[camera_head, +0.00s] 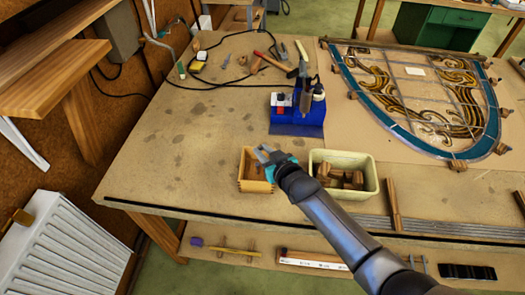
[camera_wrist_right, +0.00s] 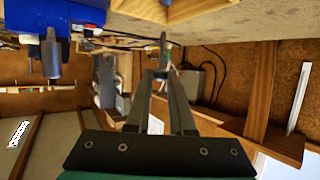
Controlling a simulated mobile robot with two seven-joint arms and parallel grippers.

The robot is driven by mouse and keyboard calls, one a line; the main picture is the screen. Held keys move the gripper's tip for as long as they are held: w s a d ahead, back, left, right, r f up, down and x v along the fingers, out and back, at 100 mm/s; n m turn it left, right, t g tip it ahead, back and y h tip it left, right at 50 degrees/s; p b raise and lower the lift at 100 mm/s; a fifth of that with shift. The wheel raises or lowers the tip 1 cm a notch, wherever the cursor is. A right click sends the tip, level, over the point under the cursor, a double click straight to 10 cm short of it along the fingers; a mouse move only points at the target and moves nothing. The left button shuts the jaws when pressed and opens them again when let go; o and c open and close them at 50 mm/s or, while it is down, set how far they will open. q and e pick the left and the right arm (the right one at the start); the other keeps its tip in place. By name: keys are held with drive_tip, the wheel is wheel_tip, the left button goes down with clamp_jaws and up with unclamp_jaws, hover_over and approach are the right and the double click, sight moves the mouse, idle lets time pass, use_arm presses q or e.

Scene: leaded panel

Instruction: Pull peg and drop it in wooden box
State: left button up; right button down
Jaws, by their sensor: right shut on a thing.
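My right gripper (camera_head: 264,155) is over the open wooden box (camera_head: 245,186) near the table's front edge. In the wrist view its two long fingers (camera_wrist_right: 161,78) come together on a small, slim, dark piece (camera_wrist_right: 162,48), taken to be the peg; its shape is hard to make out. A corner of the wooden box shows at the top of the wrist view (camera_wrist_right: 185,12). The leaded panel (camera_head: 425,90) lies at the right with small wooden blocks (camera_head: 458,165) around its blue edge. My left gripper is out of view.
A pale yellow bin (camera_head: 372,188) holding several wooden pieces stands just right of the wooden box, beside my right arm. A blue tool stand (camera_head: 297,129) is behind. Hammer (camera_head: 272,62) and cables lie farther back. The table's left part is clear.

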drive_tip(key=shift+w+a+b, duration=0.45)
drive_tip(key=shift+w+b, duration=0.15)
drive_tip(key=shift+w, duration=0.1)
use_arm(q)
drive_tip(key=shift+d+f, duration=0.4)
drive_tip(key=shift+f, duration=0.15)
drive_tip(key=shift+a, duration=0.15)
use_arm(e)
drive_tip(key=shift+f, duration=0.1)
